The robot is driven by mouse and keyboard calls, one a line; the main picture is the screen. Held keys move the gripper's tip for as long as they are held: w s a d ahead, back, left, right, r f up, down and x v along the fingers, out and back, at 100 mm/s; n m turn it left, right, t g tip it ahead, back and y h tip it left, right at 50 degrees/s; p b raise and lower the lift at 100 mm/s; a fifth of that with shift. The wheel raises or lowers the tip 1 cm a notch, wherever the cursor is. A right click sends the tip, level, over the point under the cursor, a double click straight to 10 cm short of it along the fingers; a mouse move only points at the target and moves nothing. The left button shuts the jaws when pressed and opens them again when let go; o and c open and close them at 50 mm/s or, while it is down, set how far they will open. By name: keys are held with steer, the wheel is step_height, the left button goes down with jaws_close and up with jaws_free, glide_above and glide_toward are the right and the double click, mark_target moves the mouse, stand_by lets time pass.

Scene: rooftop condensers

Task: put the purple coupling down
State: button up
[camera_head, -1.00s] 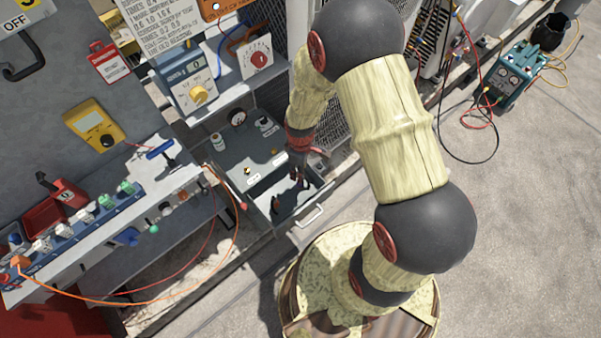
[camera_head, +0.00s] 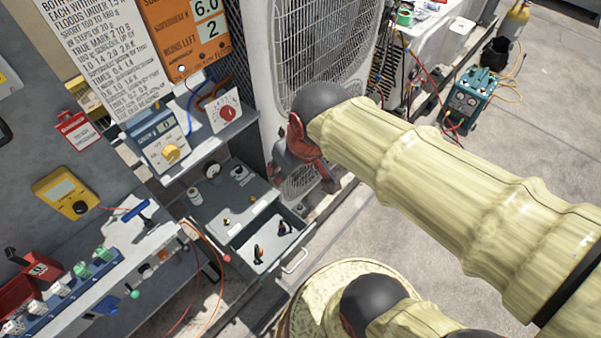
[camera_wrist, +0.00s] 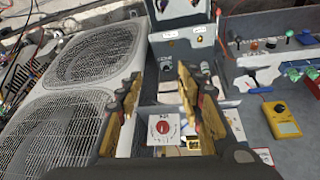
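My gripper (camera_wrist: 159,76) is open in the wrist view, its two yellow-padded fingers apart with nothing held between them. In the head view my gripper (camera_head: 318,172) hangs in front of the condenser, above and to the right of the open drawer (camera_head: 262,262). Inside the drawer lie two small dark items, apart from each other. The one at the right (camera_head: 284,229) looks dark purple and may be the purple coupling; it is too small to be sure. The one at the left (camera_head: 258,253) has an orange-brown tint. My gripper touches neither.
A condenser with a large grille (camera_head: 325,45) stands behind my gripper. A shelf with a red-knob box (camera_head: 226,114) and a yellow-knob meter (camera_head: 171,152) is at left. A bench with a blue fitting rail (camera_head: 62,300) is lower left. Open floor lies right.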

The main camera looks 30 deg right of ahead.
steer(key=s+r+m+t, duration=0.1)
steer(key=s+r, duration=0.2)
steer(key=s, duration=0.2)
steer(key=shift+r+m, duration=0.25)
steer(key=shift+m, duration=0.05)
stand_by(0.9)
